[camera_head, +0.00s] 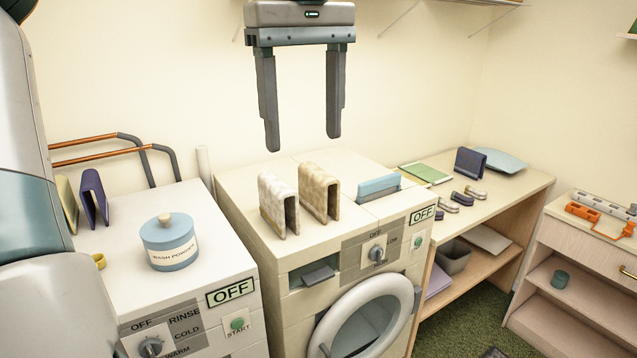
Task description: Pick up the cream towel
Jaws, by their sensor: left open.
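Two folded towels stand on edge, side by side, on top of the right-hand washing machine. The left towel (273,203) is pale greyish cream and mottled. The right towel (314,189) is a warmer cream-beige with a similar mottled pattern. I cannot tell for sure from colour which one is the cream towel. My left gripper (303,138) hangs above and behind them, pointing down. Its two fingers are spread wide and empty, and apart from both towels. My right gripper is not in view.
A blue wash powder jar (169,243) and a purple folded cloth (94,197) are on the left machine. A blue item (379,187) sits right of the towels. A wooden table (508,192) with several small items stands at right. Copper pipes (95,147) run along the wall.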

